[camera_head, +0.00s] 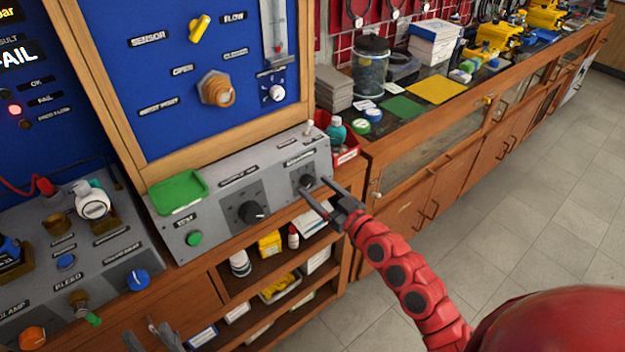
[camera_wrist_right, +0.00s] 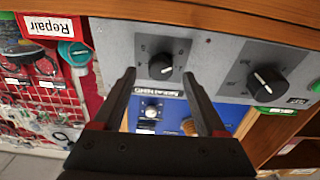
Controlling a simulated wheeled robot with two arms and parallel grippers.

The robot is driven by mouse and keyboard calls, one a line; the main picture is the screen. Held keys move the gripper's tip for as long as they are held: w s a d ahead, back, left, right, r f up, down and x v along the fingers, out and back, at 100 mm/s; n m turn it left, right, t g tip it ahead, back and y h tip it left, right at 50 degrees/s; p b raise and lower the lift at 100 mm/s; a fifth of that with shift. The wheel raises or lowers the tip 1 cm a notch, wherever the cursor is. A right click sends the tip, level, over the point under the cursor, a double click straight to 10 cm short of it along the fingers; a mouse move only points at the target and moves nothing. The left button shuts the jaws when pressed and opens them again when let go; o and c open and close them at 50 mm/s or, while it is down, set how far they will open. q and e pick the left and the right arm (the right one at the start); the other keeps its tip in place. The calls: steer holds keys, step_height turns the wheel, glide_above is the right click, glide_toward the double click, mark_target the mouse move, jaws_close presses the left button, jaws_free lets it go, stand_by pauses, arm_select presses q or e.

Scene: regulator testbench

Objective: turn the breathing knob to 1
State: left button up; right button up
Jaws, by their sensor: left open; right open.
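The breathing knob (camera_head: 306,181) is a small black dial at the right end of the grey sloped panel. My right gripper (camera_head: 314,185) is open at the knob. In the wrist view its fingertips (camera_wrist_right: 158,74) appear on either side of the knob; I cannot tell whether they touch it. My left gripper (camera_head: 148,336) is open and empty at the bottom left, below the panels.
A larger black knob (camera_head: 251,212), a green button (camera_head: 194,238) and a green tray (camera_head: 178,192) are on the same grey panel. The blue board (camera_head: 170,90) stands behind it. Shelves with bottles and boxes lie below. Clear floor (camera_head: 500,220) is at the right.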

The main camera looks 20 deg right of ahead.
mark_target(308, 181)
steer(key=shift+x, duration=1.25)
jaws_close()
